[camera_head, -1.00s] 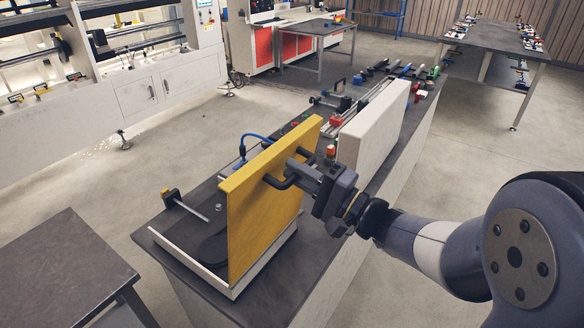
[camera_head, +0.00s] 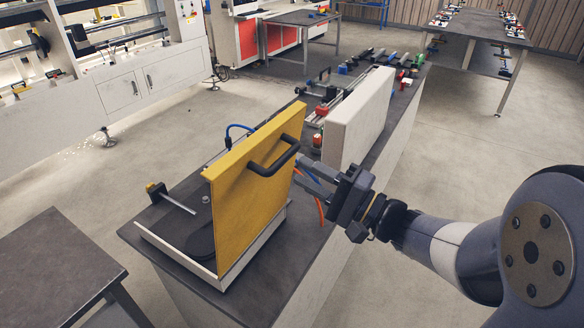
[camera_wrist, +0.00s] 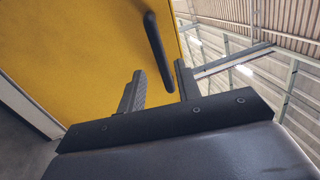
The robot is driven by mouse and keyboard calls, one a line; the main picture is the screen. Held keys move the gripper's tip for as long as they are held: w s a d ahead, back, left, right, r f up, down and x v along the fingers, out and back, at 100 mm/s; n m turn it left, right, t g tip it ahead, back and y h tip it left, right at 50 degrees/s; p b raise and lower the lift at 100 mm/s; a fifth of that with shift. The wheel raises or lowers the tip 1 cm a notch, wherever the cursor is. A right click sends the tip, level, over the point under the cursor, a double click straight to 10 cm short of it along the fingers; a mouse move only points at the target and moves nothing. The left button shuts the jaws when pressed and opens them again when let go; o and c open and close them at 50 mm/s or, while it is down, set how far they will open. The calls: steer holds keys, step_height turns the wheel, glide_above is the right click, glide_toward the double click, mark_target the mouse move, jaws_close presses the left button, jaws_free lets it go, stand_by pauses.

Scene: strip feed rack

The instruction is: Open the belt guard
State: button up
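The belt guard is a yellow panel (camera_head: 240,200) standing upright on a low white-edged tray (camera_head: 180,262). A black bar handle (camera_head: 275,165) is fixed to its face near the top.
A white upright panel (camera_head: 360,118) stands behind on the same dark bench. A small post with a rod (camera_head: 170,197) is left of the guard. Another dark table (camera_head: 55,265) is at the lower left. Open floor lies right of the bench.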

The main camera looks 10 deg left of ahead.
mark_target(280, 158)
steer(key=shift+b+v, duration=0.35)
steer(key=shift+v, duration=2.25)
steer(key=shift+p+x, duration=0.9)
steer(key=shift+x, duration=5.1)
steer(key=shift+d+r, duration=0.1)
steer(key=shift+r, duration=0.05)
